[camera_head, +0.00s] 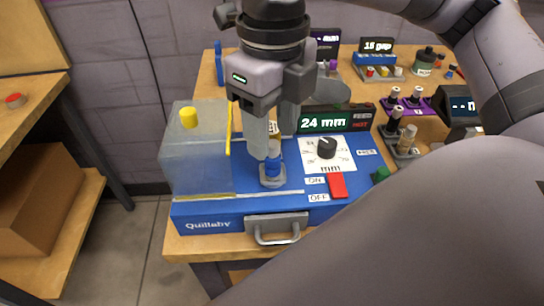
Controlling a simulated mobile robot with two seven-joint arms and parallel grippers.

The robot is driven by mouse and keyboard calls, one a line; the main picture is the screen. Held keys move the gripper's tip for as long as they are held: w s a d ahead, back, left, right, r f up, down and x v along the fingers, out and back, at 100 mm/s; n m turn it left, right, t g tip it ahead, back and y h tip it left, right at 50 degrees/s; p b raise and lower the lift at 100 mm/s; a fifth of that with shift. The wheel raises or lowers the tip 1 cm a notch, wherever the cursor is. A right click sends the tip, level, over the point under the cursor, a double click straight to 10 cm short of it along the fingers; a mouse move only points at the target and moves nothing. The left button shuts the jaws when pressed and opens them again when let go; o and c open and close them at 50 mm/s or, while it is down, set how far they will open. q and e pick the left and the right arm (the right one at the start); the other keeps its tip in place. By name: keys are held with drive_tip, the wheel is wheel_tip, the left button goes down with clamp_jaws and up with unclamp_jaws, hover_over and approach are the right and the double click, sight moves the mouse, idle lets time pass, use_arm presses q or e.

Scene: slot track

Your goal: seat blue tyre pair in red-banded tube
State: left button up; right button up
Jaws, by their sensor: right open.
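My right gripper (268,150) comes down from the top over the blue Quillaby machine (240,213), fingers pointing down. It is open, with its fingertips at a small blue cylindrical piece (272,168), which may be the blue tyre pair. That piece stands upright in a grey holder (272,181) on the machine's top. The fingers hide its upper part, and I cannot tell whether they touch it. I cannot make out a red-banded tube. Dark tubes (407,139) and a pale tube stand in racks at the right. My left gripper is not in view.
A clear cover (198,155) with a yellow knob stands left of the gripper. A dial (326,147), a red switch (337,185) and a "24 mm" display (325,122) lie to its right. A grey handle (275,229) sticks out in front. Small trays stand at the back.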

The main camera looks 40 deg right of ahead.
drive_tip(key=shift+f, duration=0.7)
clamp_jaws()
drive_tip(key=shift+r, duration=0.2)
